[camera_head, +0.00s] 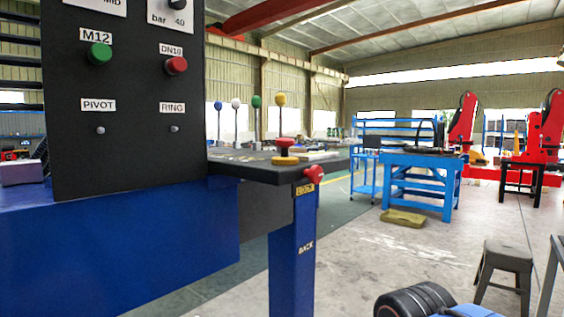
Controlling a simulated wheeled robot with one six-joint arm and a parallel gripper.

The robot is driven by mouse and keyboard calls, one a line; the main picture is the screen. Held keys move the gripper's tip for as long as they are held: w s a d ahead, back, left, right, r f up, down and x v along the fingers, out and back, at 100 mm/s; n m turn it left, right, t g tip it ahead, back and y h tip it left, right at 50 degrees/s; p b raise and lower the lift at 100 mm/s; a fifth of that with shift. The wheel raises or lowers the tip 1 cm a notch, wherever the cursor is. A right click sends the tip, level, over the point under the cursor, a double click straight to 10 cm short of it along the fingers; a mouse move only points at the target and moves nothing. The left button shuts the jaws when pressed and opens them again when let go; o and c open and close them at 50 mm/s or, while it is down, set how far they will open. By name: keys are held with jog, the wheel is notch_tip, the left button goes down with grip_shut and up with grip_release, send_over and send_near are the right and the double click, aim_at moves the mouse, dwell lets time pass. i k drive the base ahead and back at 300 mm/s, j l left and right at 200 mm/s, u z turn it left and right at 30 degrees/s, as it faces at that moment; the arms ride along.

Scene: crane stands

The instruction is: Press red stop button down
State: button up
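A red mushroom-shaped button (285,143) on a yellow round base (285,160) stands on the dark top of a workbench (250,165). It looks like a stop button and appears raised. A second red knob (314,174) sticks out at the bench corner, above a blue post (292,255). A third red button (176,66), labelled DN10, is on the black panel (125,150) at left. My gripper is not in view, so nothing shows between it and any button.
A green button (99,54) sits on the panel. Several ball-topped levers, such as a yellow one (280,100), rise behind the bench. A blue table (420,170), a grey stool (505,265) and a black ribbed round object (415,300) stand at right. Open floor lies between.

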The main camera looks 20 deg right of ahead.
aim_at(284, 143)
jog(key=i+l+u, duration=0.1)
jog(key=u, duration=0.55)
jog(key=i+l+u, duration=0.25)
jog(key=l, duration=0.3)
jog(key=l+u, duration=0.2)
jog(key=l, duration=0.4)
jog(key=i+l+u, duration=0.25)
jog(key=l, duration=1.3)
